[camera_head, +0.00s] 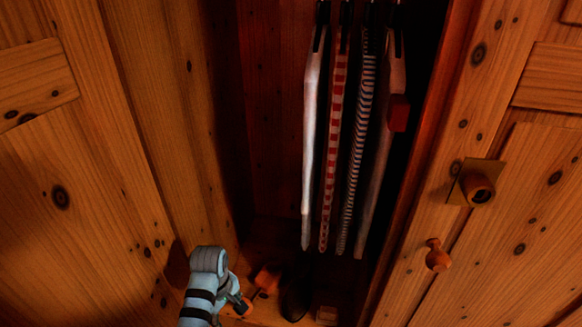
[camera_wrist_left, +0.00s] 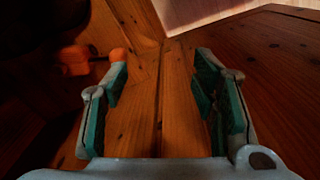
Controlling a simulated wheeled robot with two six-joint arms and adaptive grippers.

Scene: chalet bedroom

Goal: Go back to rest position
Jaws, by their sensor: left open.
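My left arm comes in at the bottom of the head view, and its gripper (camera_head: 240,302) is low at the mouth of the open wardrobe. In the left wrist view my left gripper (camera_wrist_left: 162,78) is open, with nothing between its teal-lined fingers. Wooden boards show between and beyond the fingers. An orange object (camera_wrist_left: 75,58) is beyond the left finger, partly in shadow; I cannot tell whether it touches the finger. My right gripper is in neither view.
Several garments (camera_head: 338,150) hang inside the dark wardrobe. An orange-brown item (camera_head: 267,279) and a dark item (camera_head: 296,298) lie on its floor. The right door (camera_head: 530,215) carries a knob (camera_head: 437,256) and a square-plated knob (camera_head: 479,188). A wooden panel (camera_head: 70,180) stands left.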

